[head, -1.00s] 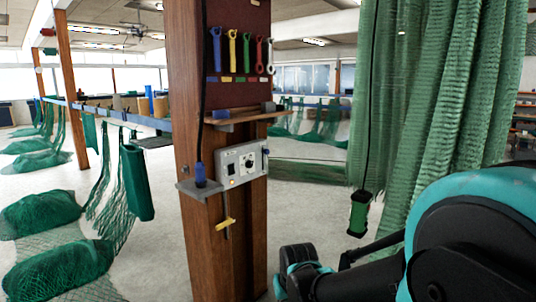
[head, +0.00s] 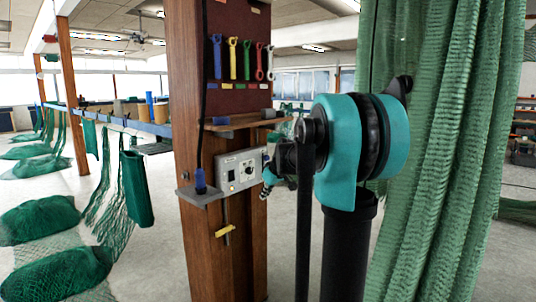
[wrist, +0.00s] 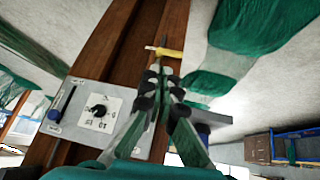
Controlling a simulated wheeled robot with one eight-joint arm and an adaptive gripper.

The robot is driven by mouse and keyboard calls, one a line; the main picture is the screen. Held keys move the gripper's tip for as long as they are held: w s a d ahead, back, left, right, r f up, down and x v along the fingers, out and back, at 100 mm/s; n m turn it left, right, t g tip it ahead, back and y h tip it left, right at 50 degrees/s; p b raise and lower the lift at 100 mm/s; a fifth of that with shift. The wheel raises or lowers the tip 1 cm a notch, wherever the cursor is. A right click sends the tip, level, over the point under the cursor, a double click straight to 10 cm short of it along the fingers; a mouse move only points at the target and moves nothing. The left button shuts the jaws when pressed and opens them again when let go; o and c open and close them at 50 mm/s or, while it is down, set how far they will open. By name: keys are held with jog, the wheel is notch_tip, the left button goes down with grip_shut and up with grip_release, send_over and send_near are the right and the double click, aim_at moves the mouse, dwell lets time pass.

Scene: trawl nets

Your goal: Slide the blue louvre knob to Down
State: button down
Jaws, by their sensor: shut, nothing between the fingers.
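A grey control panel (head: 235,172) is on the wooden post, with a round black dial on a white plate. The panel shows rotated in the wrist view (wrist: 76,96). The blue louvre knob (wrist: 54,114) is there near its left edge, at the lower end of a dark slot, the end away from the yellow handle. Small labels, too small to read, sit by the slot ends. My gripper (head: 267,178) is in front of the panel's right edge and hides that side in the head view. In the wrist view my gripper (wrist: 165,76) is shut and empty, apart from the knob.
A yellow handle (head: 225,231) hangs below the panel. A bracket with a blue item (head: 200,183) juts out left of it. A wooden shelf (head: 240,121) and hanging coloured tools are above. Green netting (head: 440,140) hangs at the right.

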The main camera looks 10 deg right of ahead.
jog(key=w+d+r+n+t, duration=0.1)
jog(key=w+d+r+n, duration=0.1)
jog(key=w+r, duration=0.4)
jog(key=w+d+r+n+t+y, duration=0.1)
jog(key=w+d+r, duration=0.4)
jog(key=w, duration=0.6)
jog(key=w+d+r+n+t, duration=0.1)
jog(key=w+d+r+n, duration=0.1)
jog(key=w+d+r, duration=0.2)
jog(key=w+r, duration=0.2)
jog(key=w, duration=0.2)
jog(key=shift+w+r+n, duration=0.3)
jog(key=shift+n, duration=0.1)
jog(key=shift+a, duration=0.1)
send_near(264, 157)
jog(key=w+a+r, duration=0.1)
jog(key=w+a, duration=0.1)
jog(key=f, duration=0.1)
jog(key=w+f, duration=0.1)
jog(key=f, duration=0.1)
jog(key=shift+w+d+f, duration=0.25)
jog(key=shift+d+f, duration=0.1)
jog(key=shift+f, duration=0.1)
